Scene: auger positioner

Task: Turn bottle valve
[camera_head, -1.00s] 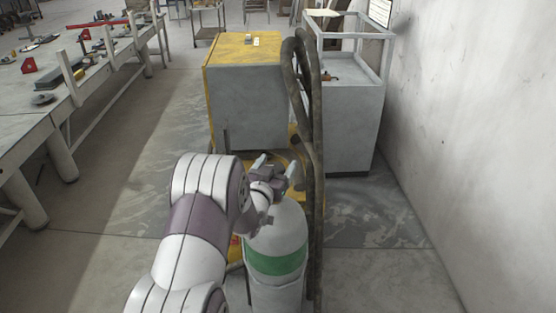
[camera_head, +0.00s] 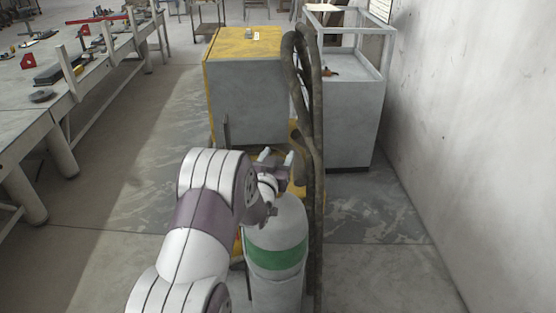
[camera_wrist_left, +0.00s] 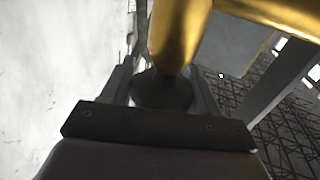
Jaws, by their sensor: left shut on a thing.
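The bottle (camera_head: 276,232) is a grey-white cylinder with a green band, standing upright below the middle of the head view. My left gripper (camera_head: 277,158) is at the top of the bottle, its two pale fingers pointing away from me. My arm and wrist hide the bottle's valve in the head view. In the left wrist view a dark round knob (camera_wrist_left: 160,92), which looks like the valve handle, sits between the two fingers of my left gripper (camera_wrist_left: 160,82). The gripper is shut on it. A shiny brass-coloured part (camera_wrist_left: 178,35) rises beyond the knob. My right gripper is not in view.
Thick dark hoses (camera_head: 310,110) hang close on the right of the bottle. A grey and yellow cabinet (camera_head: 248,100) stands behind it, with a grey stand (camera_head: 347,120) to the right. A long workbench (camera_head: 95,85) is at left, and a pale wall (camera_head: 465,130) at right.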

